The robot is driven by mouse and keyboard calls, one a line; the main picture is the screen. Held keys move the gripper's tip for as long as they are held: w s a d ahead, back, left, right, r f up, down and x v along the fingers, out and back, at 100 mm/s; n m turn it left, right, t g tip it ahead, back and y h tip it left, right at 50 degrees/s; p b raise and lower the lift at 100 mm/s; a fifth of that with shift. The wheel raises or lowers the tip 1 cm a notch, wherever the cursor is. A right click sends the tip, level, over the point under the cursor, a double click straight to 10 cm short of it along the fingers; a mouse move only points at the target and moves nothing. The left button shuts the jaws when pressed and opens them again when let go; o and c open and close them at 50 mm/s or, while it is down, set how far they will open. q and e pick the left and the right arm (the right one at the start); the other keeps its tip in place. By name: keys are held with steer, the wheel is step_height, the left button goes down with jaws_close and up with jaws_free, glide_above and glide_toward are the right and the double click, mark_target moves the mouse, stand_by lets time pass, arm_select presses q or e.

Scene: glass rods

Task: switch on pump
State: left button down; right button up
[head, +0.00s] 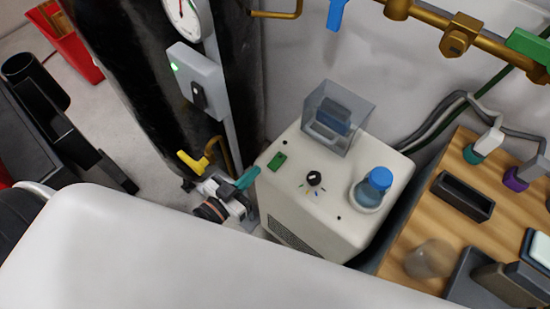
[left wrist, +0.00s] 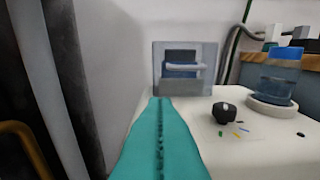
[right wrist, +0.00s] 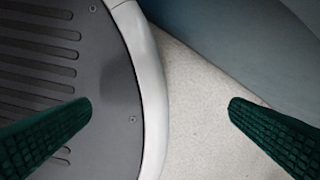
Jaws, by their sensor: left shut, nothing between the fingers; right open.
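The pump appears to be the white box (head: 330,225) in the middle of the head view. My left gripper (head: 251,174) is shut and empty at the box's left edge. In the left wrist view its teal fingers (left wrist: 161,100) point towards the housing, with the knob (left wrist: 224,113) to their right. My right gripper (right wrist: 160,105) is open and empty.
A wooden bench (head: 405,262) with a black tray (head: 463,196) stands right of the box. A brass pipe (head: 430,18) runs above. A grey switch box (head: 197,82) with a green light is on the dark column at left. Grey floor shows below my right gripper.

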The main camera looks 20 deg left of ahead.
arm_select(q)
glide_above(275, 164)
steer(key=shift+s+f, duration=0.1)
steer(key=shift+f, duration=0.25)
step_height(275, 164, down, 3)
steer(key=shift+b, duration=0.35)
steer(key=shift+f, duration=0.55)
